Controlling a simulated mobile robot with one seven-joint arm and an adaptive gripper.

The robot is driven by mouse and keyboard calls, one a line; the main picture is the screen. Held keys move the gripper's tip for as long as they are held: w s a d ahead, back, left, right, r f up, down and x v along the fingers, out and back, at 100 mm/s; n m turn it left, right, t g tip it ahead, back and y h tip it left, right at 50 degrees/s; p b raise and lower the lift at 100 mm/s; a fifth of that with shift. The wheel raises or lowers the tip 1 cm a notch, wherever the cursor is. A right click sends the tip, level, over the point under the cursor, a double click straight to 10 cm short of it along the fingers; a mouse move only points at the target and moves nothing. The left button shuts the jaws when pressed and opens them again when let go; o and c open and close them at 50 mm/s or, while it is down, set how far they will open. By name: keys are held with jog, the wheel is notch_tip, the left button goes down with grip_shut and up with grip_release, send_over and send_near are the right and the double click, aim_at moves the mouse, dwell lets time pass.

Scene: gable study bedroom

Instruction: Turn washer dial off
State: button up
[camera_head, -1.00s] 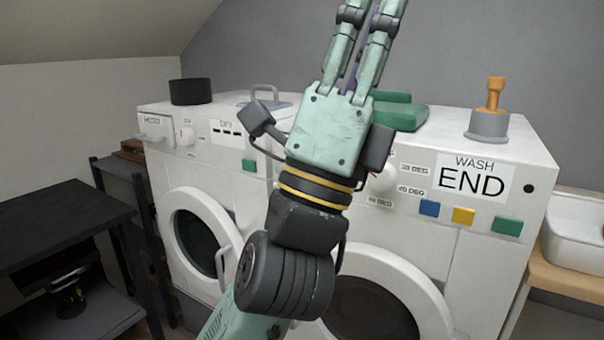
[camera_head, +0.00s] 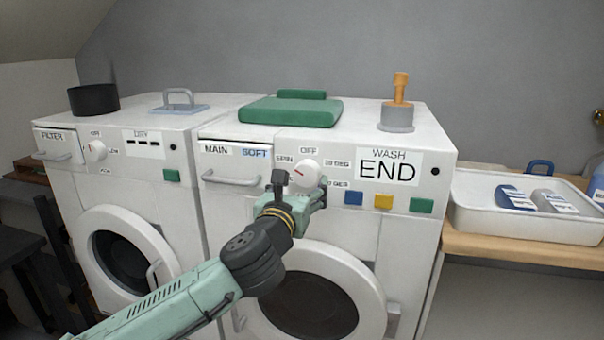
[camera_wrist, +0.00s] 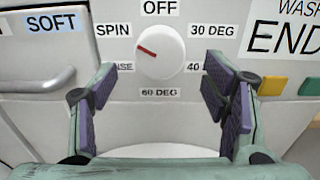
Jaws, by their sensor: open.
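The washer (camera_head: 400,240) is the white machine on the right in the head view, with the label WASH END. Its round white dial (camera_head: 305,174) has a red mark, and the dial fills the upper middle of the wrist view (camera_wrist: 160,52). The red mark points up and left, between SPIN and the partly hidden label below it. The OFF label (camera_wrist: 159,8) is straight above the dial. My gripper (camera_wrist: 160,85) is open and empty, facing the panel. Its fingers are spread wide, one to each side below the dial. In the head view it partly covers the lower labels.
The drawer handle (camera_head: 231,179) is left of the dial. Blue, yellow (camera_head: 383,201) and green buttons are to its right. The round door (camera_head: 308,305) is below. The dryer (camera_head: 70,190) stands at left; a tray (camera_head: 530,225) with bottles is at right.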

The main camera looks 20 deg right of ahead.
aim_at(305, 177)
jog(key=shift+p+x, duration=0.45)
jog(key=shift+x, duration=1.7)
jog(key=shift+c, duration=0.2)
jog(key=c, duration=1.1)
